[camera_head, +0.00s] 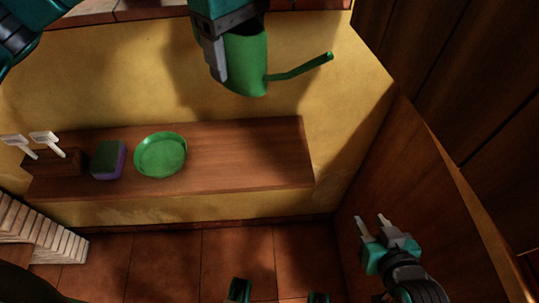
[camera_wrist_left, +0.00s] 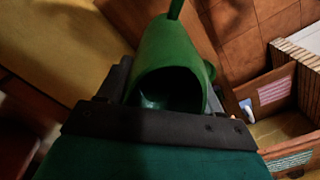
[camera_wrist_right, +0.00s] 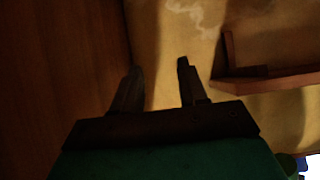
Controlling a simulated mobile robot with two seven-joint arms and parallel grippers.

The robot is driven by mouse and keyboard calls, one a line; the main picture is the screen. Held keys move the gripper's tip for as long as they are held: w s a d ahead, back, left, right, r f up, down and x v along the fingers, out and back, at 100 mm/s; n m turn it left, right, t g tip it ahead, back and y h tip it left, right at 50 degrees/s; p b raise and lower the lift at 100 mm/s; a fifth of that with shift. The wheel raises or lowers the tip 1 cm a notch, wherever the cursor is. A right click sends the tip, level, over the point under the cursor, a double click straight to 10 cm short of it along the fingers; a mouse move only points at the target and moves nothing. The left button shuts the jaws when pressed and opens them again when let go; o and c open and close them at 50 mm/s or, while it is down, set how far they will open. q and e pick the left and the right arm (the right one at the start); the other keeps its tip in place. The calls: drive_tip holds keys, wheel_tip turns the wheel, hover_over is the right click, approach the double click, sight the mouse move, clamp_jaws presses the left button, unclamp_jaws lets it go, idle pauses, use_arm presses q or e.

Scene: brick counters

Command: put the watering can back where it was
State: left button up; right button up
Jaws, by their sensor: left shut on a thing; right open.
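The green watering can (camera_head: 247,62) hangs in the air in front of the yellow wall at the top of the head view, its thin spout pointing right. My left gripper (camera_head: 220,68) is shut on it. In the left wrist view the can (camera_wrist_left: 165,60) sits between the fingers, its dark opening facing the camera. A green round saucer (camera_head: 160,155) lies empty on the wooden shelf (camera_head: 240,160), below and left of the can. My right gripper (camera_head: 372,222) is open and empty at the lower right, near the wooden side panel, apart from the can.
A purple and green sponge (camera_head: 109,160) lies left of the saucer. A dark wooden block (camera_head: 55,163) with two white-headed tools stands at the shelf's left end. The shelf right of the saucer is clear. A wooden panel (camera_head: 420,190) closes off the right side.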

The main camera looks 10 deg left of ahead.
use_arm(q)
drive_tip(key=shift+w+d+f, duration=0.1)
drive_tip(key=shift+d+f, duration=0.05)
drive_tip(key=shift+d, duration=0.1)
wheel_tip(320, 180, down, 15)
drive_tip(key=shift+f+b, duration=0.15)
drive_tip(key=shift+b, duration=0.65)
drive_tip(key=shift+f, duration=2.1)
drive_tip(key=shift+b, duration=0.35)
drive_tip(key=shift+f, duration=0.2)
drive_tip(key=o, duration=1.5)
